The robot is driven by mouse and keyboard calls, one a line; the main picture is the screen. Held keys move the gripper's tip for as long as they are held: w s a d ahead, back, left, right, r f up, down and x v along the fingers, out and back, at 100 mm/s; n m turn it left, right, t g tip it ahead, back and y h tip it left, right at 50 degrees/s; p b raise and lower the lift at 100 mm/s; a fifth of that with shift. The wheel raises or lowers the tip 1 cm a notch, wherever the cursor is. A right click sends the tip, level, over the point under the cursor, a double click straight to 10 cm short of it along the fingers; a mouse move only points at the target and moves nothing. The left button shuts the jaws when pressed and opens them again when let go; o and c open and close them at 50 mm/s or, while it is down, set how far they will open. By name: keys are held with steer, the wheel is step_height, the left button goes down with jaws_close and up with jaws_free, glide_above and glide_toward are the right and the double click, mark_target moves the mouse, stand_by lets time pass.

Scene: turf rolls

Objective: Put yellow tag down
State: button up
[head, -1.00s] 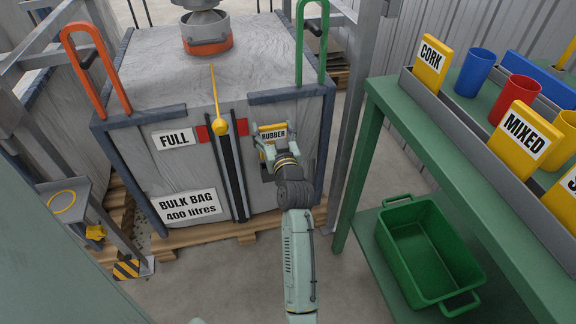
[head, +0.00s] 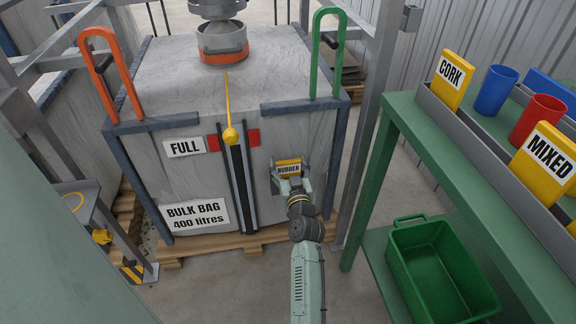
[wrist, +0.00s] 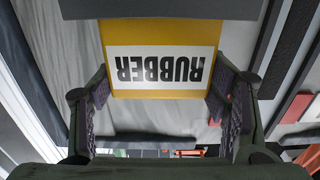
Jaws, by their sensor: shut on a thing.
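The yellow tag (head: 288,163) reads RUBBER on a white label. My gripper (head: 291,176) is shut on it at the right part of the bulk bag's front face. In the wrist view the tag (wrist: 160,40) appears upside down, with a finger pad at each side edge. A dark grey strip (wrist: 160,9) crosses the tag's end there, like the lip of a holder on the bag. I cannot tell how deep the tag sits in it. The grey bulk bag (head: 190,160) carries a FULL label (head: 185,147).
A green bench (head: 450,160) stands at right with CORK (head: 452,80) and MIXED (head: 545,155) tags in a grey rail. Blue (head: 495,90) and red (head: 536,118) cups stand behind. A green crate (head: 440,270) sits on the lower shelf. A yellow ball (head: 231,136) hangs before the bag.

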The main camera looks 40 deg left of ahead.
steer(key=shift+f+b, duration=0.15)
steer(key=shift+b, duration=0.15)
steer(key=o, duration=1.3)
